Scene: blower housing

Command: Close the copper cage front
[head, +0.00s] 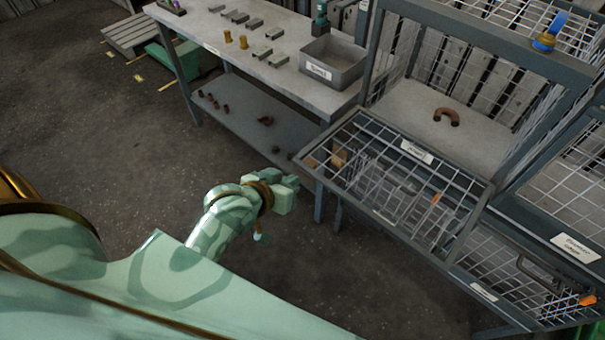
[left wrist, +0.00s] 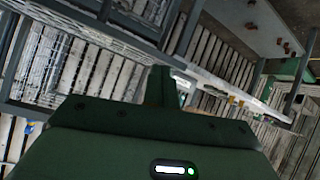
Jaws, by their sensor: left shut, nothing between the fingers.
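The cage (head: 483,37) stands at the right in the head view, its front opening uncovered. A copper-coloured bent pipe (head: 446,116) lies on its floor. The mesh front (head: 375,185) is open, folded down and outward below the opening. It carries a white label, too small to read, and an orange piece. My left gripper (head: 284,194) is shut and empty, in the air left of the front's near side and apart from it. In the left wrist view my left gripper (left wrist: 160,85) shows dark, with mesh panels beyond it. My right gripper is not in view.
A grey workbench (head: 275,45) with a lower shelf stands at the back, carrying a labelled grey bin (head: 332,68), yellow cylinders and several grey blocks. Another mesh cage front (head: 505,275) with an orange piece sits at the lower right. The dark floor (head: 110,130) at left is mostly clear.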

